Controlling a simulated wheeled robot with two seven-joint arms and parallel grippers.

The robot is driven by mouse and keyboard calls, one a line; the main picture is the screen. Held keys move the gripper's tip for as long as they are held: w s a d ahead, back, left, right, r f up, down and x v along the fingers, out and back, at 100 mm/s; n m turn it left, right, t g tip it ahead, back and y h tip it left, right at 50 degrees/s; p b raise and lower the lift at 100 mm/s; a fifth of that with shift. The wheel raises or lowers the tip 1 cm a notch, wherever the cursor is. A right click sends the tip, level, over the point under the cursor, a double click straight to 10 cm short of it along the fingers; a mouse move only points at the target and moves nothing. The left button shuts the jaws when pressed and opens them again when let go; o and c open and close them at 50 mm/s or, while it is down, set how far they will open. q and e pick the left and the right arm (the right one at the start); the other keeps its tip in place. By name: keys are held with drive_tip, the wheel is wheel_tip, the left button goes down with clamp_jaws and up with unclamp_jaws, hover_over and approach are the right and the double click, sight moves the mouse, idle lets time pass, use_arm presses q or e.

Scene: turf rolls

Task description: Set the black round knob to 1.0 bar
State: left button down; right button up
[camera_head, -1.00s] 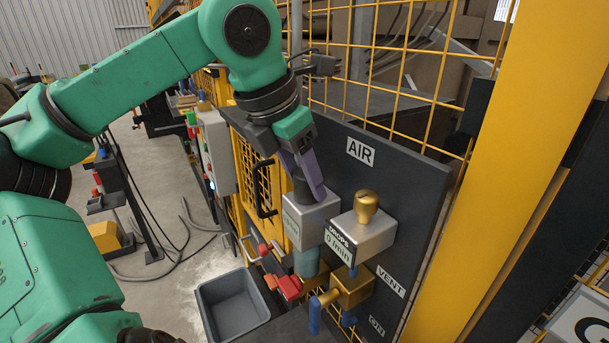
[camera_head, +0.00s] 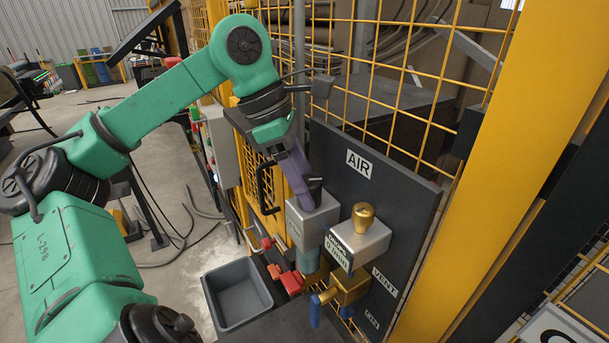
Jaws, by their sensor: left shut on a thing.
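The black round knob (camera_head: 314,185) sits on top of the left metal block (camera_head: 312,222) of the air unit, under the AIR label. Only a small dark part of it shows beside the purple fingers. My left gripper (camera_head: 306,193) comes down on it from above and is shut on it. My right gripper is not in view.
A second block with a brass knob (camera_head: 364,215) stands close at the right, with a DROPS display. Below are a brass valve (camera_head: 350,285) with blue handles and red fittings (camera_head: 290,281). A grey bin (camera_head: 238,294) stands at the lower left. Yellow mesh fencing (camera_head: 400,60) rises behind.

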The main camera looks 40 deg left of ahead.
use_arm(q)
drive_tip(key=shift+m, duration=0.4)
drive_tip(key=c, duration=0.6)
unclamp_jaws()
drive_tip(key=shift+w, duration=0.1)
drive_tip(key=shift+f, duration=0.1)
